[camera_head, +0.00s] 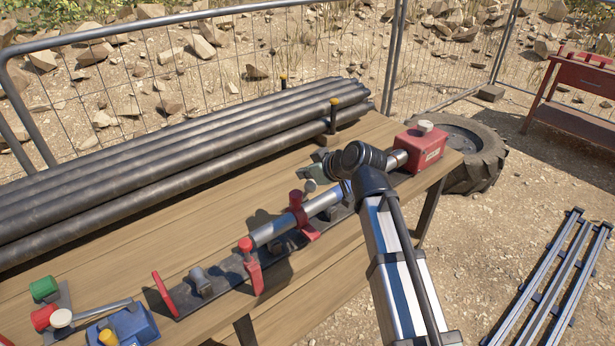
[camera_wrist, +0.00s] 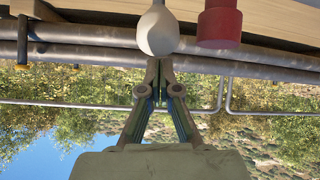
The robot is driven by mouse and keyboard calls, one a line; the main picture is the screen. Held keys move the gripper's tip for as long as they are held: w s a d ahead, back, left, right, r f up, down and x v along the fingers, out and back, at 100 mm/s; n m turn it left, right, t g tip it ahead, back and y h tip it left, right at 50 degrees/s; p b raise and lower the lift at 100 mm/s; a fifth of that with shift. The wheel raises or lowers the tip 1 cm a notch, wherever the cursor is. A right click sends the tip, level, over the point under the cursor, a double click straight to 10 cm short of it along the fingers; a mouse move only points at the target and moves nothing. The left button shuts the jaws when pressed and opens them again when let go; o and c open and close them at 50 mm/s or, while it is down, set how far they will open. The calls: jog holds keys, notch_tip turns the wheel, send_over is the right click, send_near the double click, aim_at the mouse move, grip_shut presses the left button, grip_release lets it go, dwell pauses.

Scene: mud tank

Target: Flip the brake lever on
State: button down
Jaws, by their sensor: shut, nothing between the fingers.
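My gripper (camera_head: 312,172) is over the middle of the wooden bench, right of the red clamps. In the wrist view its fingers (camera_wrist: 159,66) are together and empty. A pale, round lever knob (camera_wrist: 158,32) is close beyond the fingertips; I cannot tell whether they touch. Another lever (camera_head: 95,312), with a rod and white ball, lies low on a blue box at the front left. No label shows which is the brake lever.
A red upright clamp (camera_head: 298,208) holds a metal pipe (camera_head: 270,232) beside my gripper. Long dark pipes (camera_head: 170,165) lie behind. A red box (camera_head: 420,148) with a white knob is at the right end.

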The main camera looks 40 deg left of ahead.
jog(key=r+b+v, duration=0.1)
jog(key=v, duration=0.8)
jog(key=shift+a+r, duration=0.2)
jog(key=shift+a, duration=0.1)
jog(key=shift+s+m, duration=0.1)
jog(key=shift+m, duration=0.2)
